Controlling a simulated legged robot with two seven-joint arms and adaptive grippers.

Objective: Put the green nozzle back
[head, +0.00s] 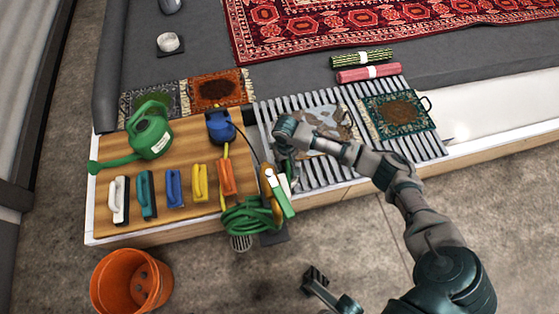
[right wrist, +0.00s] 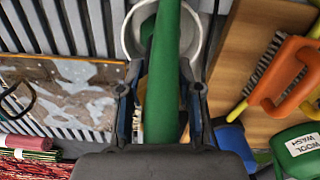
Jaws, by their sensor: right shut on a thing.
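My right gripper (right wrist: 160,95) is shut on the green nozzle (right wrist: 162,75) in the right wrist view, with a finger on each side of its long green body. A white ring (right wrist: 128,38) shows behind and beside the nozzle's upper part; I cannot tell whether the nozzle passes through it. In the head view my right gripper (head: 283,160) is over the bench's front part, and the green nozzle (head: 282,203) shows below it beside the coiled green hose (head: 248,217). What seems to be my left gripper (head: 317,279) is low in the head view, over the floor; its jaw state is unclear.
A wooden board (head: 180,185) holds a green watering can (head: 150,135), a blue bottle (head: 220,125) and several coloured brushes. A slatted grate (head: 318,176) bears small rugs. An orange bucket (head: 130,283) stands on the floor.

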